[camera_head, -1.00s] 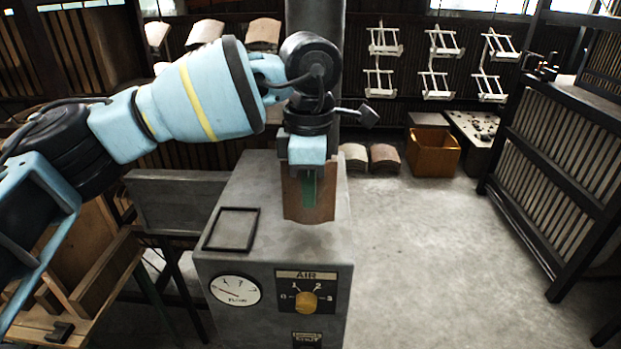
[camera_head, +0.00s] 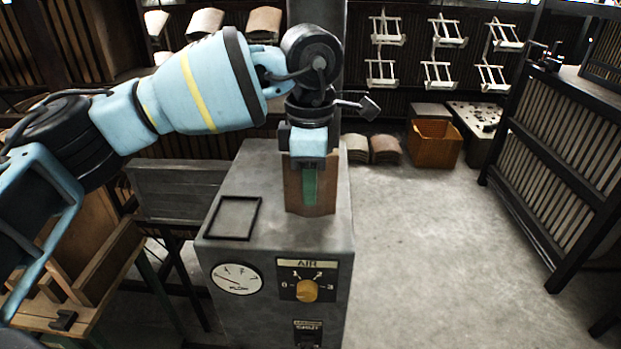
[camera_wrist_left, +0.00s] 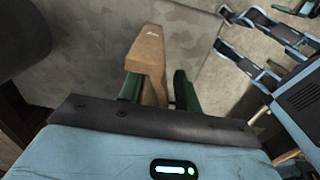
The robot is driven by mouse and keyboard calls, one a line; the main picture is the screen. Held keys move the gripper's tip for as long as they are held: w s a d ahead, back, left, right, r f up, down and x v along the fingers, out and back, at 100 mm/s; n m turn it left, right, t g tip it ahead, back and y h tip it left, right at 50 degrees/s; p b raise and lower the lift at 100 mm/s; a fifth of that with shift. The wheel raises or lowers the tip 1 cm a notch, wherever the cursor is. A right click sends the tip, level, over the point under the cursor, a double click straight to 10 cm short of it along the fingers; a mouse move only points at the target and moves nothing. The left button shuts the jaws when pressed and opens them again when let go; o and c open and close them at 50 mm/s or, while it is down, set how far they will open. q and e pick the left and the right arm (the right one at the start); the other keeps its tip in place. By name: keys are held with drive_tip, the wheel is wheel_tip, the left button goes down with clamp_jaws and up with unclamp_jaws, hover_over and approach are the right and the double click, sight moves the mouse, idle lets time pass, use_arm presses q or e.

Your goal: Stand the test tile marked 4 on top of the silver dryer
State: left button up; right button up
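The silver dryer (camera_head: 270,185) is a grey metal cabinet with a dial and an AIR knob on its front. The tile's number cannot be read. My left gripper (camera_head: 309,187) points down over the tile, a green finger in front of it. In the left wrist view the tile (camera_wrist_left: 149,52) stands between the green fingers, close to one, with a gap to the other, so the gripper looks open.
An empty black frame (camera_head: 234,218) lies on the dryer top left of the tile. A grey column (camera_head: 316,17) rises behind. A wooden workbench (camera_head: 75,310) stands at left. An orange crate (camera_head: 434,146) and white hangers are at the back.

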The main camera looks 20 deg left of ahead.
use_arm(q)
wheel_tip(320, 180, up, 8)
drive_tip(key=shift+f, duration=0.1)
idle(0.4)
idle(0.5)
